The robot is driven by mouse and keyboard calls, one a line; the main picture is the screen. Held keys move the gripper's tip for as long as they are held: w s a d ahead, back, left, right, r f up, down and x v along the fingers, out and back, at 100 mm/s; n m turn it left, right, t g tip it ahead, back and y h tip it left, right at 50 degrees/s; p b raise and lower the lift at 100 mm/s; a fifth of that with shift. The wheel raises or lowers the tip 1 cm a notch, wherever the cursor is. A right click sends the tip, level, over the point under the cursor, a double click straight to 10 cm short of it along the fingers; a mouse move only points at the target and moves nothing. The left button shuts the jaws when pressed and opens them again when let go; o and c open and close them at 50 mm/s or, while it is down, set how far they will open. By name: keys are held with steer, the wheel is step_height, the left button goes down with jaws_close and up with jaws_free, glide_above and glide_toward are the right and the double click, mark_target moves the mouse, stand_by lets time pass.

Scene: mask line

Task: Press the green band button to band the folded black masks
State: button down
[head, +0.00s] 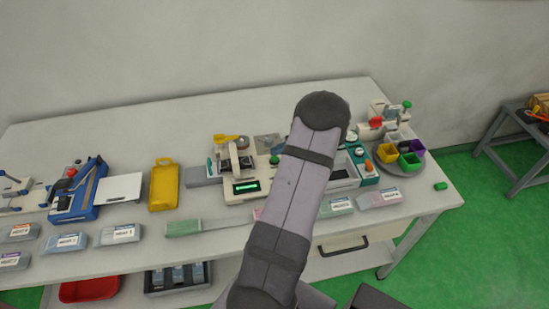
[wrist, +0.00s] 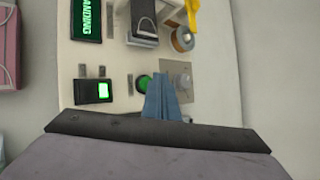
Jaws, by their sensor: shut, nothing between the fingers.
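The cream banding machine (head: 236,197) stands mid-table in the head view and fills the middle of the wrist view (wrist: 120,62). Its display (wrist: 87,18) is lit, with green letters reading "ANDING" at the visible end. The round green button (wrist: 144,82) is partly covered by my gripper (wrist: 161,82), whose blue-grey fingers are shut and empty. The fingertips overlap the button's right side; I cannot tell whether they touch it. A dark folded stack (wrist: 144,20), apparently the black masks, sits in the machine at the top. My gripper is hidden behind my arm in the head view.
A lit green switch (wrist: 103,90) is left of the button, and a tape roll (wrist: 183,39) is above right. A yellow tray (head: 164,187) and blue press (head: 78,190) stand left. Coloured cups (head: 410,161) stand right. Labelled mask packs line the front edge.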

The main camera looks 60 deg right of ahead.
mark_target(277, 160)
step_height(277, 160, up, 5)
steer(key=p, duration=0.3)
stand_by(0.9)
steer(key=w+a+r+n+g+y, duration=0.1)
steer(key=w+a+n+g, duration=0.2)
steer(key=a, duration=0.6)
steer(key=w+a+r+n+y, duration=0.15)
steer(key=a+n, duration=0.25)
steer(key=a, duration=0.4)
steer(key=w+a+r+n+g+y, duration=0.15)
steer(key=w+a+n, duration=0.25)
steer(key=a, duration=0.5)
steer(key=s+a+n+g+h, duration=0.1)
steer(key=s+a+n+g, duration=0.1)
steer(key=s+a+n, duration=0.4)
steer(key=s+a+r+n+g+h, duration=0.1)
steer(key=s+a+n+g+h, duration=0.1)
steer(key=s+a+n, duration=0.5)
steer(key=a+n, duration=0.3)
steer(key=a, duration=0.4)
steer(key=shift+s+a+r+n+g+h, duration=0.2)
steer(key=shift+s+a+n+g+h, duration=0.05)
steer(key=shift+s+n+g+h, duration=0.1)
steer(key=shift+w, duration=0.1)
